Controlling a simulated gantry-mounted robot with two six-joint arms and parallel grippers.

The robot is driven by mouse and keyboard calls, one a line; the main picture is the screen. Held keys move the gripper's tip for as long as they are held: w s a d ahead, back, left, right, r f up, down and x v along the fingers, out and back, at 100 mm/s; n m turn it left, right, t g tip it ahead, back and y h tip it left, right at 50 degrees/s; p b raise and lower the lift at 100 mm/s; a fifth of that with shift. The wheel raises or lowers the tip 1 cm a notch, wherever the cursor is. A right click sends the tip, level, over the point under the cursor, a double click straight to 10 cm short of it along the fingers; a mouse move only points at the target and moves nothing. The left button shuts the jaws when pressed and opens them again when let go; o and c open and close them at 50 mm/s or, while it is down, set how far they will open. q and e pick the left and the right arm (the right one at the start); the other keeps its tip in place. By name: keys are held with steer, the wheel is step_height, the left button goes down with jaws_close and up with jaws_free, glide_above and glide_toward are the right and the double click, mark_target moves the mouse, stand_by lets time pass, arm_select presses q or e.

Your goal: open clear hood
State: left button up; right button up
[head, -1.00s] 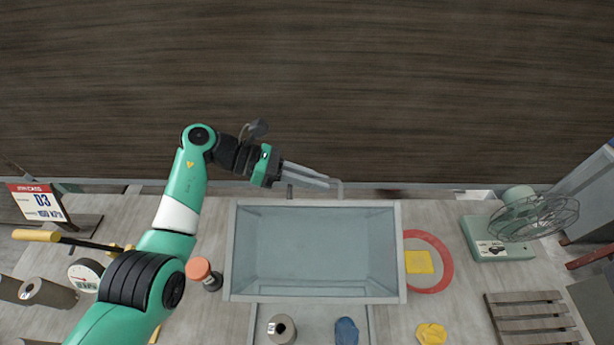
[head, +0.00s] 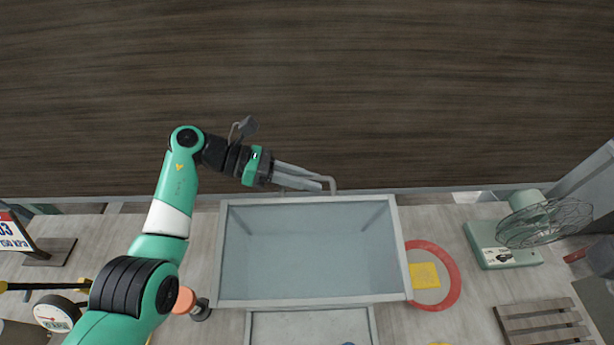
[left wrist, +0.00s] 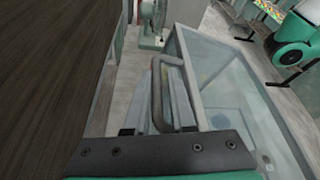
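The clear hood (head: 310,303) is a see-through box with a grey frame on the bench, and it looks closed. Its grey bent handle (head: 331,184) stands at the far edge. My left gripper (head: 318,184) reaches in from the left at that edge, with its fingertips at the handle. In the left wrist view, the handle (left wrist: 158,98) shows as a loop between the two fingers, which stand apart. I cannot tell whether they touch it. The hood (left wrist: 235,100) lies to the right there. My right gripper is not in view.
A green fan (head: 510,240) and a slatted wooden board (head: 545,327) are at the right. A red ring (head: 449,283) with a yellow pad (head: 424,275) lies beside the hood. An orange-topped jar (head: 186,300) stands close to my left arm. A dark wood surface lies beyond the bench.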

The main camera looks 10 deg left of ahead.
arm_select(q)
steer(key=shift+o, duration=1.4)
steer(key=v, duration=1.1)
steer(key=shift+a+b, duration=0.3)
steer(key=shift+b, duration=0.05)
